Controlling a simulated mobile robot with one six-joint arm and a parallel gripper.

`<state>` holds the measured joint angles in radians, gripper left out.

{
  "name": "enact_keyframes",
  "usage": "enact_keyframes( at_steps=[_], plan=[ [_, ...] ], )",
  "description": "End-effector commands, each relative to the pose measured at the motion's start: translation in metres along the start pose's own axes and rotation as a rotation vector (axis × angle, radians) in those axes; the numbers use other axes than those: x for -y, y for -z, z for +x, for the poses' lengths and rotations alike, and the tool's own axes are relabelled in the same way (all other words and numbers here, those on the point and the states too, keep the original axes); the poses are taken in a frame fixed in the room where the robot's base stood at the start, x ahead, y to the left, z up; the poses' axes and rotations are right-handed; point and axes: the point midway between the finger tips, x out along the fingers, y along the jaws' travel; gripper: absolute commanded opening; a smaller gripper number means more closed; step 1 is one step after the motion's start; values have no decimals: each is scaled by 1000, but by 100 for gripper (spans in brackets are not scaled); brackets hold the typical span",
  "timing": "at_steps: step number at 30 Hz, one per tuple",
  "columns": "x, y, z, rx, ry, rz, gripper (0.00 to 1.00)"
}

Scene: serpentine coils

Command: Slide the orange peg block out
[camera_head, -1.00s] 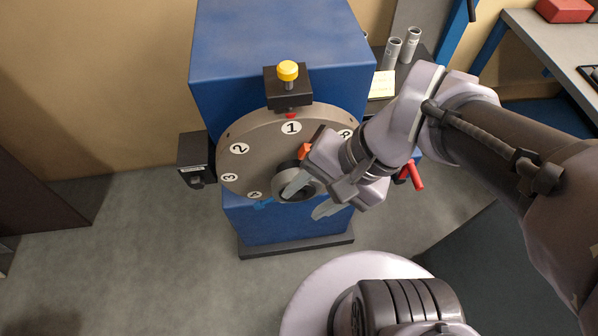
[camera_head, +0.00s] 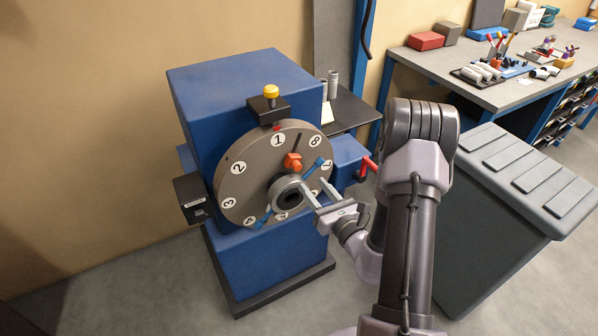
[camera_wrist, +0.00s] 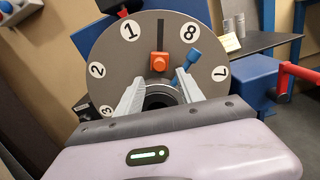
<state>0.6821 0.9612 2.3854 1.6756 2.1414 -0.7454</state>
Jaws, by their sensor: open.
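The orange peg block (camera_head: 292,161) sits on the face of the round grey numbered dial (camera_head: 239,160), just above the hub (camera_head: 287,195). A dark slot runs up from it between the numbers 1 and 8. It also shows in the wrist view (camera_wrist: 159,62), upper middle. My gripper (camera_head: 312,190) is open and empty in front of the dial's lower right, with its fingers pointing at the hub. In the wrist view the fingers (camera_wrist: 157,84) stand either side of the hub, below the orange block; whether they touch the hub I cannot tell.
Blue handles (camera_head: 317,166) stick out beside the hub. A yellow knob (camera_head: 271,91) tops the black block above the dial. A red lever (camera_head: 370,168) is right of the blue machine (camera_head: 220,85). A workbench (camera_head: 470,70) and dark chest (camera_head: 500,185) stand at right.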

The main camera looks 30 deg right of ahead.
Motion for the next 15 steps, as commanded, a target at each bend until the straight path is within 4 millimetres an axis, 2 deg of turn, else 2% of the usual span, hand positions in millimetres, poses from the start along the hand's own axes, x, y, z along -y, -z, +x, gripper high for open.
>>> enact_keyframes(
  at_steps=[3,6,10,15],
  plan=[
    [-2,0,33,2,-6,-3,45],
    [-1,0,54,1,-4,-3,45],
    [-1,1,73,0,-3,-2,45],
    [-1,0,83,-1,-2,0,45]
  ],
)
